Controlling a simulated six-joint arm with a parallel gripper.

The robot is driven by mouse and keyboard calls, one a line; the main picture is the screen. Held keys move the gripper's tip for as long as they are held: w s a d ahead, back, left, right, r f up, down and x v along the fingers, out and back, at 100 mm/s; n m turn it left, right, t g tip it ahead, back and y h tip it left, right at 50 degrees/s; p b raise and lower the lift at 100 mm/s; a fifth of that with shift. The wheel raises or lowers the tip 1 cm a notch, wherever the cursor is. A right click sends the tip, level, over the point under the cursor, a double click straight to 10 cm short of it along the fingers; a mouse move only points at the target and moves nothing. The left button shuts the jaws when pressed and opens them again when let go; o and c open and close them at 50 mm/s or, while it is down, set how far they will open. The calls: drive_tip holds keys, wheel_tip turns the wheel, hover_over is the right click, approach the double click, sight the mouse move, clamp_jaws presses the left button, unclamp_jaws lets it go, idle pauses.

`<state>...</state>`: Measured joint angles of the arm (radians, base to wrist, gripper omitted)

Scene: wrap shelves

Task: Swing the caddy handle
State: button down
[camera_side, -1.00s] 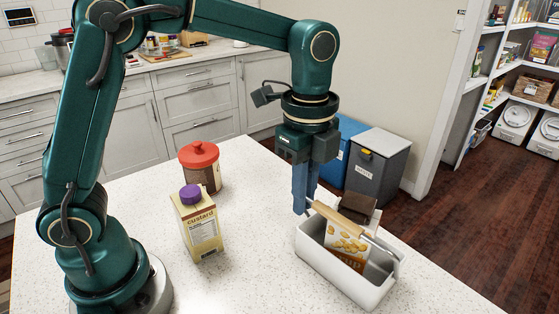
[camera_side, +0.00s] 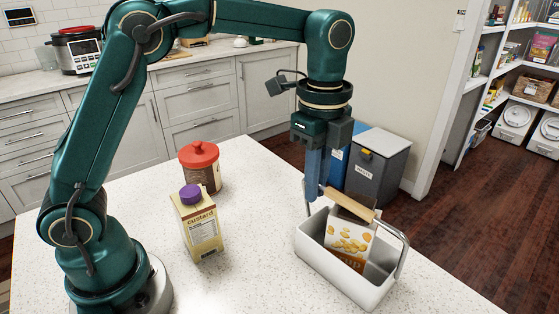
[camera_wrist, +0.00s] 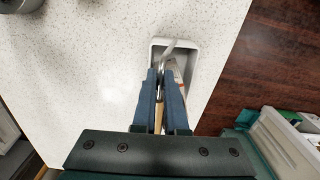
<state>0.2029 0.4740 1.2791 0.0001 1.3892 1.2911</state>
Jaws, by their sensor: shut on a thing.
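The white caddy (camera_side: 345,285) stands on the speckled counter at the right, with a metal handle that has a wooden grip (camera_side: 350,204). The handle is raised above the caddy's rim, and its metal side arms show at both ends. My gripper (camera_side: 317,192) is shut on the handle near the left end of the wooden grip. A packet with orange and white print (camera_side: 347,240) stands inside the caddy. In the wrist view, my gripper (camera_wrist: 162,75) closes around the handle, and the caddy's rim (camera_wrist: 194,60) shows beyond the blue fingers.
A custard carton (camera_side: 198,228) with a purple cap and a brown jar with a red lid (camera_side: 200,165) stand left of the caddy. The counter (camera_side: 250,270) between the carton and caddy is clear. Bins (camera_side: 378,165) stand on the floor behind.

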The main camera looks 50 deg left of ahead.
drive_tip(key=shift+w+r, duration=0.1)
drive_tip(key=shift+w, duration=0.15)
drive_tip(key=shift+w+a+r, duration=0.1)
drive_tip(key=shift+w, duration=0.9)
drive_tip(key=c, duration=1.1)
unclamp_jaws()
